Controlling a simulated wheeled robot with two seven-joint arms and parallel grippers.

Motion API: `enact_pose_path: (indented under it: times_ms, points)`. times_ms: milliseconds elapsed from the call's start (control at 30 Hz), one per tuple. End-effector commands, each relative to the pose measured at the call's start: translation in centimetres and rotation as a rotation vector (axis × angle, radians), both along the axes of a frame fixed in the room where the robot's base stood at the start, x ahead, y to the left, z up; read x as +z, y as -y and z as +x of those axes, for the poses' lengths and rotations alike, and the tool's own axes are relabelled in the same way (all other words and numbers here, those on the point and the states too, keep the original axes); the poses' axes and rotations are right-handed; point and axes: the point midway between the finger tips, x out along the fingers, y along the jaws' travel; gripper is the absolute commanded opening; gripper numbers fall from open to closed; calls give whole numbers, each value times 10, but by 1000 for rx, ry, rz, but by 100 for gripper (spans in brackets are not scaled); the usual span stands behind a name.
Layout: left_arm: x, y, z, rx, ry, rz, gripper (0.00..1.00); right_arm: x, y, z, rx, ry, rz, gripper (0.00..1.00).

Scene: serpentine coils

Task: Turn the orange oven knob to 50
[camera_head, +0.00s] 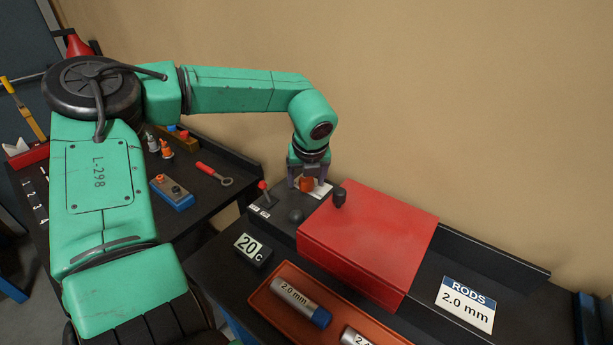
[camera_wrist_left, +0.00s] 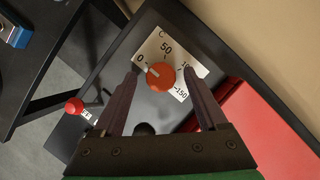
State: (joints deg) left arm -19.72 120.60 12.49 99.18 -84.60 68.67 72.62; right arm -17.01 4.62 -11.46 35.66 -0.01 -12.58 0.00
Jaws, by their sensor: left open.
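The orange oven knob (camera_wrist_left: 161,78) sits on a white dial plate (camera_wrist_left: 152,48) in the left wrist view. The plate shows 0, 50 and 150, with another number partly hidden by a finger. A pale mark on the knob points toward the 0. In the head view the knob (camera_head: 306,184) shows between the fingers. My left gripper (camera_head: 307,181) is open above the knob, one finger on each side; I cannot tell whether they touch it. In the wrist view the gripper (camera_wrist_left: 160,72) frames the knob. My right gripper is not in view.
A red oven cover (camera_head: 370,240) stands right of the knob. A red-tipped lever (camera_head: 263,187) is to its left. A display (camera_head: 252,249) reads 20 C. An orange tray (camera_head: 262,297) holds metal rods in front. A side table holds tools, including a red-handled wrench (camera_head: 214,174).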

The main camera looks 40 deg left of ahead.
Motion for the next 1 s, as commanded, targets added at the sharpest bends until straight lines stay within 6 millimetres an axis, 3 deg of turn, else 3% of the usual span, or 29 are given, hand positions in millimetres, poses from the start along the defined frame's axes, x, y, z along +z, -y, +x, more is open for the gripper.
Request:
enact_pose_path:
  times_ms: [67,200,267,667,1000]
  points:
    - [0,0,0,0,0,0,71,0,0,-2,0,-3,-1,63]
    - [0,0,0,0,0,0,18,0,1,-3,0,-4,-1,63]
    - [0,0,0,0,0,0,0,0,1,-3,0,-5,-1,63]
    - [-2,0,0,-54,2,-1,0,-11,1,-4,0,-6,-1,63]
    - [-3,-1,-1,-283,6,-2,0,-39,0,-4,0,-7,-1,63]
